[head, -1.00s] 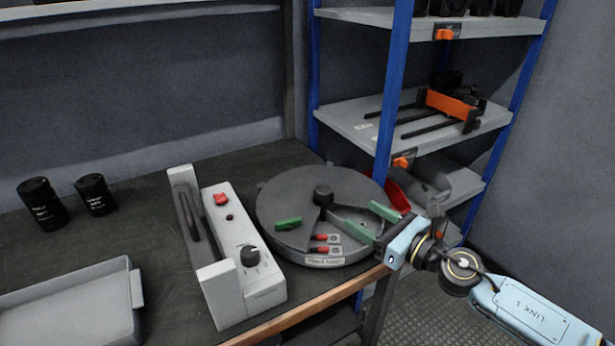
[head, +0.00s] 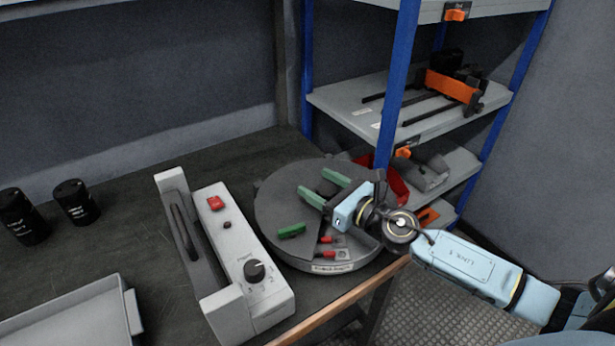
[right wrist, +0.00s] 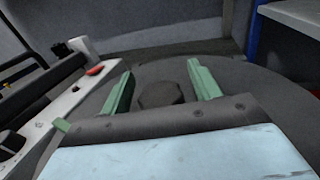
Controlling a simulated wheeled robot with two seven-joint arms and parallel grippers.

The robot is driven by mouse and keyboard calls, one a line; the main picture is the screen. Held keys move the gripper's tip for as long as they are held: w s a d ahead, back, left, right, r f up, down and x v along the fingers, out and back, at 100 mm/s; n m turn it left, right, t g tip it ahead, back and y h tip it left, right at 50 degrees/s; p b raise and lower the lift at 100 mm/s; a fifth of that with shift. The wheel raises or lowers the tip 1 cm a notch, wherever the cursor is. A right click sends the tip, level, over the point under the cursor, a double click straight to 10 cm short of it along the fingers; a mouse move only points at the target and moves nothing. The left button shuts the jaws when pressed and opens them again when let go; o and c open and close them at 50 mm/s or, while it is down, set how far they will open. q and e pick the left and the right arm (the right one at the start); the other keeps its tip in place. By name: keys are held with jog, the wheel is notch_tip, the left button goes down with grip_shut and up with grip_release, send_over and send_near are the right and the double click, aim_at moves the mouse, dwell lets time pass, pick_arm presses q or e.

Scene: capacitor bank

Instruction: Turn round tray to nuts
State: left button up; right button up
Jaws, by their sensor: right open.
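The round tray (head: 277,207) is a dark grey disc with a central knob, standing on the bench beside a light grey device. One open wedge at its front shows red-ended metal pieces (head: 327,240); a label on the rim below is too small to read surely. A green peg (head: 292,230) stands on the tray's left front. No nuts can be made out. My right gripper (head: 312,180) is open above the tray, its green fingers pointing to the back left. In the right wrist view the dark knob (right wrist: 160,95) shows between the fingers. My left gripper is not in view.
The grey device (head: 240,262) with a red button and dial stands close left of the tray. Two black cylinders (head: 75,202) and a grey bin (head: 75,318) are further left. A blue-post shelf (head: 395,85) and a red bin (head: 392,182) stand behind right.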

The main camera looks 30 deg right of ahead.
jog(key=shift+w, duration=0.15)
jog(key=shift+c, duration=0.2)
grip_shut()
